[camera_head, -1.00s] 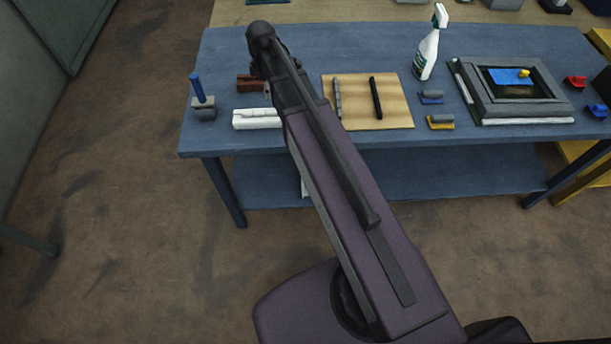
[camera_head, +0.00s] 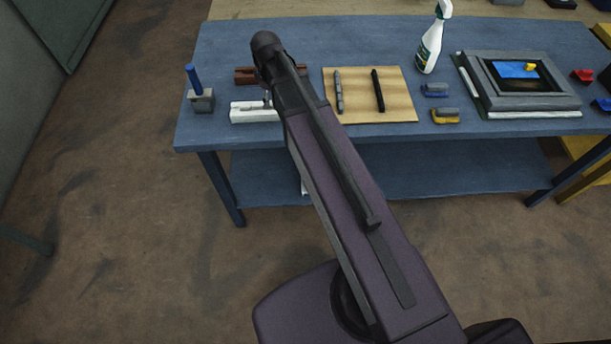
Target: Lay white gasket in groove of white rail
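The white rail (camera_head: 247,113) lies near the front left of the blue table, and my arm covers its right end. A small part of my gripper (camera_head: 267,98) shows at the rail's back edge, below the dark end of my arm. Its fingers are too small and hidden to tell whether they are open or what they hold. I cannot make out a separate white gasket on the rail or in the gripper. On the tan board, a grey strip (camera_head: 338,92) and a black strip (camera_head: 378,90) lie apart.
A red-brown block (camera_head: 245,75) lies behind the rail. A grey block with a blue handle (camera_head: 201,98) stands left. To the right are a spray bottle (camera_head: 430,45), a grey frame (camera_head: 520,98) with pale strips along its edges, and small blue and yellow pieces. The table (camera_head: 300,135) is clear in front.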

